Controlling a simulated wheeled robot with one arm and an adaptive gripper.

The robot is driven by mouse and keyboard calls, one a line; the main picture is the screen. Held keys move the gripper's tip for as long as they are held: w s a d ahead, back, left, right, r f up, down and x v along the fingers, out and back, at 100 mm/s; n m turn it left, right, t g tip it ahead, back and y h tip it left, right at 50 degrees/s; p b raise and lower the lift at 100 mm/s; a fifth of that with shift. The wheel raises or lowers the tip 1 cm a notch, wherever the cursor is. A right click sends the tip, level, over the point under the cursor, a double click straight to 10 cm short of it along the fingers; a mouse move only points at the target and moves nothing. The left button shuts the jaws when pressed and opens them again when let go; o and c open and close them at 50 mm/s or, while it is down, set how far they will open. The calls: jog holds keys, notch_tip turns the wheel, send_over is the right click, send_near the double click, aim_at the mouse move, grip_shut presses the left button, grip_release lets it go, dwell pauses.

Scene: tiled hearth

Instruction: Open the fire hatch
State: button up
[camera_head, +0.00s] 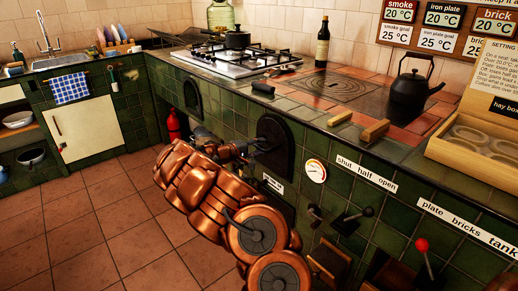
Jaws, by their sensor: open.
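A black arched hatch (283,160) is set in the green tiled front of the hearth, and it looks shut. My copper-coloured arm reaches up from the lower middle and covers the hatch's lower left. My gripper (256,146) is open, right in front of the hatch's left part. The fingers are small and dark against the black hatch, so I cannot tell whether they touch it. Any handle there is hidden or hard to make out. A second, smaller black arched hatch (193,98) is farther left on the same front.
A round gauge (316,170) and black levers (352,217) are right of the hatch, with a red-knobbed lever (422,246) farther right. A kettle (411,92), bottle (322,45) and wooden-handled pieces (375,131) stand above. A red extinguisher (174,125) is behind my arm. Floor at left is clear.

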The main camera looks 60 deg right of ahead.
jog(key=shift+d, duration=0.1)
jog(key=shift+c, duration=0.3)
grip_shut()
dwell(0.4)
